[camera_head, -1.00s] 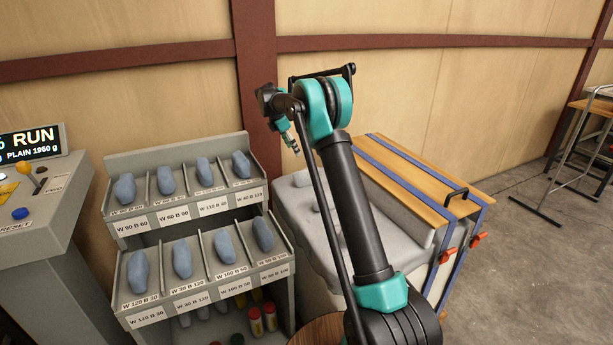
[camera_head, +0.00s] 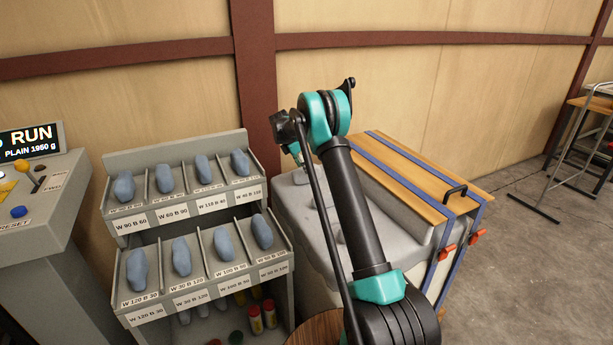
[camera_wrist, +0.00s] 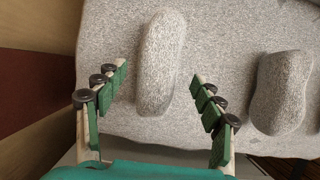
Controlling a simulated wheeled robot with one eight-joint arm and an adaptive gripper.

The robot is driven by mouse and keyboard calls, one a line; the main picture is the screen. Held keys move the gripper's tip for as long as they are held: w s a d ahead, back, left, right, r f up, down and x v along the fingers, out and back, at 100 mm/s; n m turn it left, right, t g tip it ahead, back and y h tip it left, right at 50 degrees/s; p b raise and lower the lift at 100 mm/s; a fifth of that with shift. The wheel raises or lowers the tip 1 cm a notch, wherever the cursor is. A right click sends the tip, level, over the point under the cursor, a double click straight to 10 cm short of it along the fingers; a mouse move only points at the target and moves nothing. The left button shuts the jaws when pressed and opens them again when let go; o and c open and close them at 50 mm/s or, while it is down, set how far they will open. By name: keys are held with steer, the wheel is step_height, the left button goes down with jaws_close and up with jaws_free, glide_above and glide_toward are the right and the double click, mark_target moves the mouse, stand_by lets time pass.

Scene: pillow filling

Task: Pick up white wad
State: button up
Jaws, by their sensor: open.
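A white wad (camera_wrist: 162,62), long and rounded with a speckled grey-white surface, lies upright in the wrist view. It is just beyond and partly between the fingertips of my gripper (camera_wrist: 158,76). The two green fingers are spread open, one to each side of the wad's lower part, with nothing held. A second, similar white wad (camera_wrist: 279,92) lies to the right, outside the right finger. Both rest on a pale speckled surface (camera_wrist: 220,45). In the head view my gripper (camera_head: 292,150) is mostly hidden behind the wrist, above the pale block (camera_head: 296,215).
A wooden board with blue straps (camera_head: 410,172) covers the right part of the block. A grey rack (camera_head: 205,222) with several blue wads in labelled slots stands to the left. A control console (camera_head: 35,190) is at the far left. A wall is close behind.

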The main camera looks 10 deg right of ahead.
steer(key=x, duration=0.4)
steer(key=shift+w+d, duration=0.1)
steer(key=shift+w, duration=0.05)
steer(key=c, duration=1.3)
steer(key=shift+r, duration=0.1)
steer(key=shift+c, duration=0.2)
